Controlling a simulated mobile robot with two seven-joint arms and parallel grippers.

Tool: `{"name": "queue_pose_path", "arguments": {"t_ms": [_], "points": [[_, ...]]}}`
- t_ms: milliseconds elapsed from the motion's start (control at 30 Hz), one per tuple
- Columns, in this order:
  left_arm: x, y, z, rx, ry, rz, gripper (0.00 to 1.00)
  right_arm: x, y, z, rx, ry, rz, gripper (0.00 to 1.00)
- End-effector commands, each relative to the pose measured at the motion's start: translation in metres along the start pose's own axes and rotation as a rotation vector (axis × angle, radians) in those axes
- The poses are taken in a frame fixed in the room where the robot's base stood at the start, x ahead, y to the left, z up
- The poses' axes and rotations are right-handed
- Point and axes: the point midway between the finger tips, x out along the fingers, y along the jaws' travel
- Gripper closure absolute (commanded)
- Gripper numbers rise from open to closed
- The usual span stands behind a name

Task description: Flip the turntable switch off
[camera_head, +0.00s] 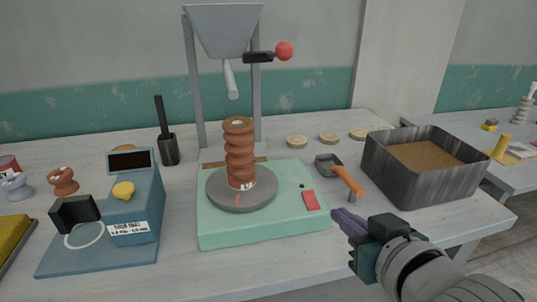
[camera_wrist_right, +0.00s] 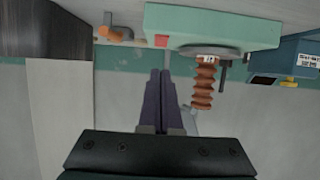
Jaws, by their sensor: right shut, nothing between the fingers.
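The turntable is a pale green base (camera_head: 270,228) with a round grey plate (camera_head: 242,188) on the table. A ribbed brown clay piece (camera_head: 239,155) stands upright on the plate. A red switch (camera_head: 311,200) sits on the base's top at the right; it also shows in the right wrist view (camera_wrist_right: 161,41). I cannot tell its on or off position. My right gripper (camera_head: 345,222) is in front of and to the right of the switch, apart from it. Its purple fingers (camera_wrist_right: 160,78) are shut and empty, pointing toward the base. My left gripper is not in view.
A hopper (camera_head: 224,30) on posts rises behind the turntable. The table's front edge is clear.

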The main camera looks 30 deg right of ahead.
Motion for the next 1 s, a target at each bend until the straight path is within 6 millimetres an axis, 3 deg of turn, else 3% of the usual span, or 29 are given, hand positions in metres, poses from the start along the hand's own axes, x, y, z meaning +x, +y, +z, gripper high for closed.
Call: {"name": "queue_pose_path", "arguments": {"t_ms": [200,767,1000], "points": [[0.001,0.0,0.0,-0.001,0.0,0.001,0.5,-0.018,0.0,0.007,-0.001,0.001,-0.001,1.0],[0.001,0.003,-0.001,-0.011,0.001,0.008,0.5,-0.02,0.0,0.008,-0.001,-0.001,-0.001,1.0],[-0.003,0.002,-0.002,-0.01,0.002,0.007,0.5,-0.038,-0.001,0.01,-0.053,-0.178,-0.007,1.0]]}}
